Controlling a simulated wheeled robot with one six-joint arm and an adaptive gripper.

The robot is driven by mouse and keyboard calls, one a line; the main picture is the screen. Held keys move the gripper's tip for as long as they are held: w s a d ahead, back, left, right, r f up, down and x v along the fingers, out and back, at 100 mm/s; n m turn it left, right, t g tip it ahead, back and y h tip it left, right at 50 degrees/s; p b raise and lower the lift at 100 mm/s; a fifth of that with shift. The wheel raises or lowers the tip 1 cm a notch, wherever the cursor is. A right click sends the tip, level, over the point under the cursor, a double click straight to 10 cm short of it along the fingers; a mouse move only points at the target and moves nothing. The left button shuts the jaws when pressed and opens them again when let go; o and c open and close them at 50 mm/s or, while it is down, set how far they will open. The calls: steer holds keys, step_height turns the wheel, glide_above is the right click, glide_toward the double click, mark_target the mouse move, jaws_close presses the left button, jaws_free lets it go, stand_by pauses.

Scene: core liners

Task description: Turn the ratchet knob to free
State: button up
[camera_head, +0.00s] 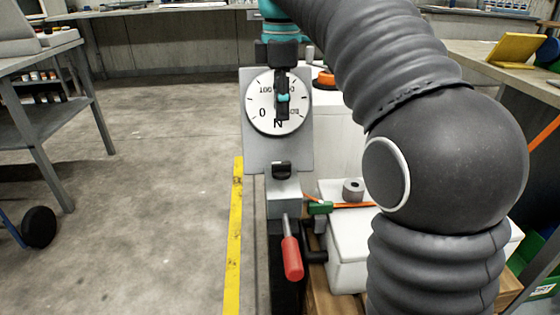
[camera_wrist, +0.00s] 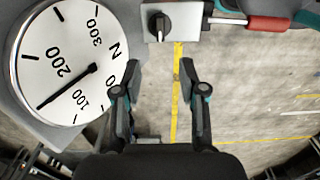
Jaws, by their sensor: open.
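A small black knob (camera_wrist: 158,25), which looks like the ratchet knob, sits on a light grey plate at the top of the wrist view. A pale mark runs roughly up and down on it; I see no readable label by it. In the head view the knob (camera_head: 281,170) sits atop a grey block below the dial. My gripper (camera_wrist: 158,64) is open and empty, its two fingers apart, with the knob in line beyond the gap. In the head view my gripper (camera_head: 282,117) hangs in front of the dial, above the knob.
A round white force dial (camera_wrist: 62,50) with a black needle is left of my fingers; it also shows in the head view (camera_head: 262,118). A red-handled lever (camera_head: 292,257) is below the knob. White boxes (camera_head: 348,255) stand right.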

mark_target(281, 163)
step_height(281, 163, down, 13)
steer(key=b, duration=0.4)
steer(key=shift+f, duration=0.1)
jaws_close()
